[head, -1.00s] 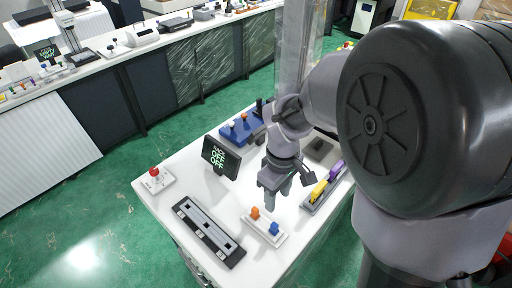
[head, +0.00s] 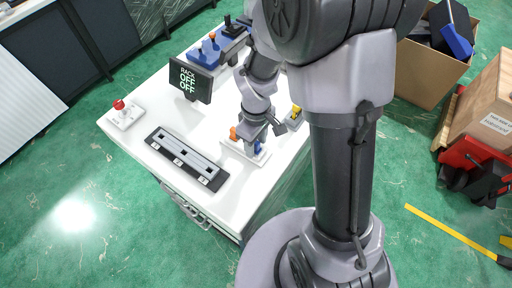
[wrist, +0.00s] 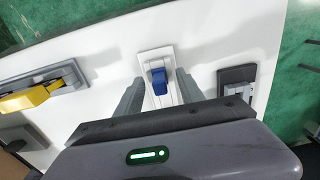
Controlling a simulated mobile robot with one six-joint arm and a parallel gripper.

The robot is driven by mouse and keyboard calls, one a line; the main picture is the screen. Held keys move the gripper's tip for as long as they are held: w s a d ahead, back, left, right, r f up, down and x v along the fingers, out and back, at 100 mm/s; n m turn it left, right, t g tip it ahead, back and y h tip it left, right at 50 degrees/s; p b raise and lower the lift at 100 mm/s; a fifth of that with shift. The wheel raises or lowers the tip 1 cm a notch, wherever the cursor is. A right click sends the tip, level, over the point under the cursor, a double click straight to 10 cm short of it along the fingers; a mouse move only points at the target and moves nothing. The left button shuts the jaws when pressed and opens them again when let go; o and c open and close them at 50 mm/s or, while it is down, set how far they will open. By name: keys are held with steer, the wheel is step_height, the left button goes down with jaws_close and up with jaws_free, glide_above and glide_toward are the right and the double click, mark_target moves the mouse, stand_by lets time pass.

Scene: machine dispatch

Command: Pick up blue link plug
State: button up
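The blue link plug (wrist: 158,80) stands on a small white base plate (wrist: 148,55), between the two fingers of my gripper in the wrist view. In the head view the blue plug (head: 258,148) is partly hidden by my gripper (head: 256,138), which is just above it. My gripper (wrist: 159,88) is open, with a finger on each side of the plug and a gap visible at each side. An orange plug (head: 233,133) stands on the same plate, left of the blue one.
A dark rack with slots (head: 187,158) lies left of the plate. A screen (head: 190,80) reads RACK OFF OFF. A yellow plug (wrist: 40,95) sits in a grey holder on the other side. A red button (head: 120,106) is at the left table corner. Blue parts (head: 207,52) stand behind.

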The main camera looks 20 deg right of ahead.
jaws_close()
